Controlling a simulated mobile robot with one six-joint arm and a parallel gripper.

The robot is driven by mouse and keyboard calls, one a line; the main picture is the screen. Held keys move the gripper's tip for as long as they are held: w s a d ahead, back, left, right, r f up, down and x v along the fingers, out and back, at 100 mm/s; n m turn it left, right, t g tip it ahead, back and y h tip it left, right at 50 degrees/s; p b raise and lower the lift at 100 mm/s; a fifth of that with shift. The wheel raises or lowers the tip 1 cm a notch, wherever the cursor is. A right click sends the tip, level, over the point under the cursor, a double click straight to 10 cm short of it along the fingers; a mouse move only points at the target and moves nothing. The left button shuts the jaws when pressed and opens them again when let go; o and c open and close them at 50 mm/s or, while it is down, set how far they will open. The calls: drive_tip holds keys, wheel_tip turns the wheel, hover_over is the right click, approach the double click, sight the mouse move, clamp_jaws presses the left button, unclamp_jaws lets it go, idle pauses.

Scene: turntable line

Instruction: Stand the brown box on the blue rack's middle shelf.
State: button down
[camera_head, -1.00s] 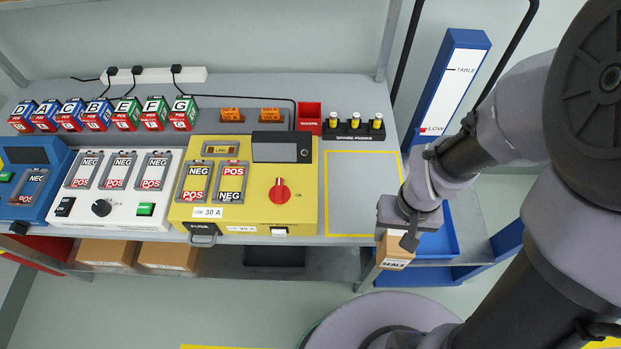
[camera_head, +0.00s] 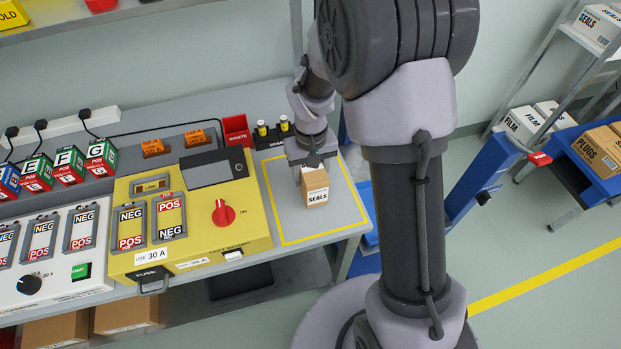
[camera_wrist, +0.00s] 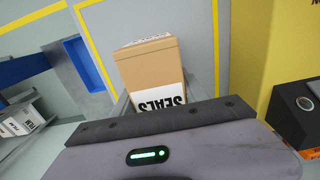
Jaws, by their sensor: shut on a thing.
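The brown box (camera_head: 315,186), with a white SEALS label, is in my gripper (camera_head: 312,168) over the yellow-outlined area of the grey table. In the wrist view the box (camera_wrist: 148,68) sits upright between the fingers, its label near the palm. I cannot tell whether its base touches the table. A rack with grey posts stands at the far right, partly cut off; white FILM boxes (camera_head: 524,122) and a white SEALS box (camera_head: 596,24) stand on it. A blue frame (camera_head: 604,184) beside it bears brown PLUGS boxes (camera_head: 598,150). No blue rack with a middle shelf shows clearly.
The yellow test unit (camera_head: 265,238) stands left of the box. A red waste bin (camera_head: 236,131) and small yellow-topped parts (camera_head: 262,129) stand behind it. A blue post (camera_head: 478,180) rises right of my arm. Open floor with a yellow line (camera_head: 540,268) lies at right.

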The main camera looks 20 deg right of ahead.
drive_tip(key=shift+f, duration=0.6)
drive_tip(key=shift+r, duration=0.2)
drive_tip(key=shift+f, duration=0.15)
drive_tip(key=c, duration=0.6)
unclamp_jaws()
